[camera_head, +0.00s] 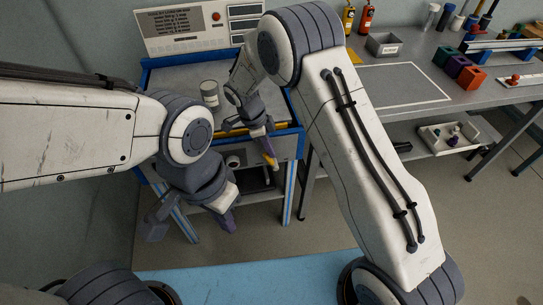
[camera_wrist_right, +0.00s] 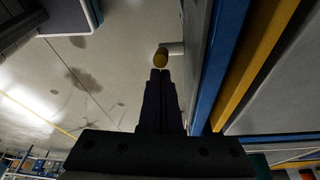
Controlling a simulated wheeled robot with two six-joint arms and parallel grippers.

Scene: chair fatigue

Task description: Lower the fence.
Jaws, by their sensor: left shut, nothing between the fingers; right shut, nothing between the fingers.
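A blue-framed test bench (camera_head: 145,75) has a yellow bar (camera_head: 236,132) along its front edge, which may be the fence; the bar also runs beside the blue edge in the right wrist view (camera_wrist_right: 258,70). My right gripper (camera_head: 268,150) is shut and empty at the bench front. Its fingertips (camera_wrist_right: 160,73) are right by the knob; I cannot tell if they touch. My left gripper (camera_head: 229,224) is shut and empty, lower, in front of the bench. My right arm hides part of the bench.
A can (camera_head: 210,93) stands on the bench top, before a panel with a red button (camera_head: 216,16). A grey table (camera_head: 480,105) to the right holds a metal bin (camera_head: 383,45) and coloured blocks (camera_head: 460,67). A white tray (camera_head: 450,137) lies on its shelf.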

